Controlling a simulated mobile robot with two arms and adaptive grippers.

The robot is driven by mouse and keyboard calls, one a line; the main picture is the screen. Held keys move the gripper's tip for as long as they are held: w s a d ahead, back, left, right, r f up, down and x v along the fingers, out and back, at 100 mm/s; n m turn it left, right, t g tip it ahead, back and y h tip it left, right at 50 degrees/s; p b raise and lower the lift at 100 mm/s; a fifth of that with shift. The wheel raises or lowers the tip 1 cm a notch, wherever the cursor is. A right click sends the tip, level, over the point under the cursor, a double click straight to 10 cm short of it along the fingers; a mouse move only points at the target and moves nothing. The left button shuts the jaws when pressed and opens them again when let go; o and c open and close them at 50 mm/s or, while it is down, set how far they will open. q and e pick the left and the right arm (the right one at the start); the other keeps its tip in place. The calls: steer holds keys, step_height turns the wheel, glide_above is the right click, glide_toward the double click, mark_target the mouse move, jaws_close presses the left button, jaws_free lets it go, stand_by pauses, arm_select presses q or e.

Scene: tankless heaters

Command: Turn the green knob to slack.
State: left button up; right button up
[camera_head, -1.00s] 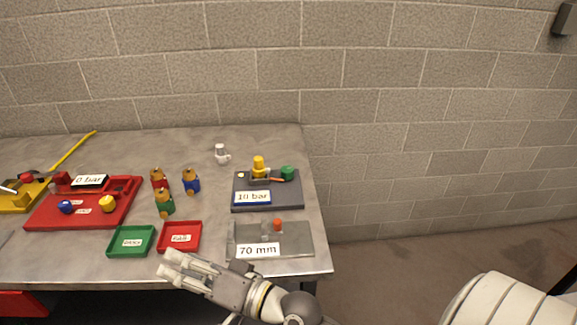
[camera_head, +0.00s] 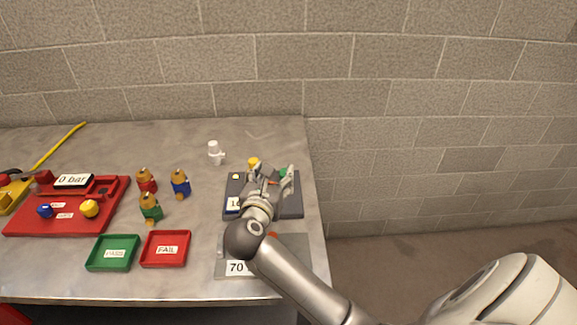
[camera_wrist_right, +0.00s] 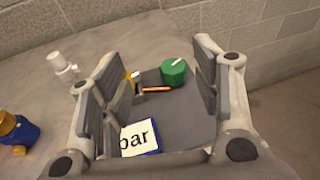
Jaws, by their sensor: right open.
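The green knob (camera_wrist_right: 174,72) is a round green cap with a white line on top. It stands on the dark grey plate (camera_head: 293,208) at the table's right end. In the head view the green knob (camera_head: 284,173) is partly hidden behind my right gripper (camera_head: 271,171). My right gripper is open above the plate. In the right wrist view the knob shows between and beyond the gripper's fingers (camera_wrist_right: 155,80), closer to the right finger, and nothing is held. My left gripper is not in view.
A white fitting (camera_head: 215,152) stands behind left. The grey "70 mm" plate (camera_head: 293,245) lies in front. Green (camera_head: 112,253) and red (camera_head: 165,249) trays lie left.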

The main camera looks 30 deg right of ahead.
steer(key=f, duration=0.1)
steer(key=f+m+g, duration=0.1)
steer(key=f+g, duration=0.1)
steer(key=shift+d+y, duration=0.3)
steer(key=shift+d, duration=0.05)
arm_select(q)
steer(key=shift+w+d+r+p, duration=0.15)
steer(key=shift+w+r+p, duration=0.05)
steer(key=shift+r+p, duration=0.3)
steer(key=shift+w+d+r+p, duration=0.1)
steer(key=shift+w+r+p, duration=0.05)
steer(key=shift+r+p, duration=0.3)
arm_select(e)
steer(key=x, duration=1)
steer(key=shift+w+f, duration=0.1)
steer(key=shift+w, duration=0.05)
